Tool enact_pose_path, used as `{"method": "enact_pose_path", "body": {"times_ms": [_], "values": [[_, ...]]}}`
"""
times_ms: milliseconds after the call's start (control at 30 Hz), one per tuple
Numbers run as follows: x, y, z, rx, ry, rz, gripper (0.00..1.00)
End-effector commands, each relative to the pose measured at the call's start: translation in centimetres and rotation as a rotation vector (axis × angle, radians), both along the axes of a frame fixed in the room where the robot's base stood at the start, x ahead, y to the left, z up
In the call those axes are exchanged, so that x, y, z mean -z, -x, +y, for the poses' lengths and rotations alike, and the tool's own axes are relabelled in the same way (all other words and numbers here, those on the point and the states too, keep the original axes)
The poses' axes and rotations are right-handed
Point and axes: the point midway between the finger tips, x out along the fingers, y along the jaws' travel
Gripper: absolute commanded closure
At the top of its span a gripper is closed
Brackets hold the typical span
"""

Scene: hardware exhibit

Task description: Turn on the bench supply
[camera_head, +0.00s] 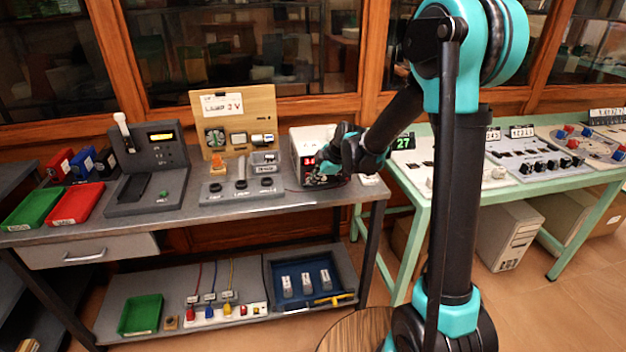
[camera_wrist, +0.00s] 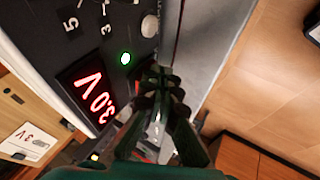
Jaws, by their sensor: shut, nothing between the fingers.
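The bench supply (camera_head: 311,142) is a light box with a dark front panel, at the right end of the grey bench. Its panel (camera_wrist: 88,42) fills the upper left of the wrist view. The red display (camera_wrist: 90,88) is lit and reads 3.0 V. A round green light (camera_wrist: 126,58) glows beside it, and a pale round knob (camera_wrist: 149,26) sits near labels 5 and 3. My gripper (camera_wrist: 162,78) is shut and empty, close to the panel edge by the green light; contact cannot be told. In the head view my gripper (camera_head: 326,174) covers part of the panel.
Left of the supply stand a wooden lamp board (camera_head: 262,104), a grey control box (camera_head: 240,188) and a dark grey device (camera_head: 150,190). Green (camera_head: 34,208) and red (camera_head: 76,204) trays lie farther left. A green table (camera_head: 470,180) with panels stands right.

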Motion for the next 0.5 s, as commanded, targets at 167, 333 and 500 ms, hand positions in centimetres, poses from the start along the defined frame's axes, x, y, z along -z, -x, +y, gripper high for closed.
{"method": "enact_pose_path", "body": {"times_ms": [167,333,500], "values": [[0.0,0.0,0.0,0.0,0.0,0.001,1.0],[-0.4,0.0,0.0,0.0,0.0,0.001,1.0],[-1.2,0.0,0.0,0.0,0.0,0.001,1.0]]}}
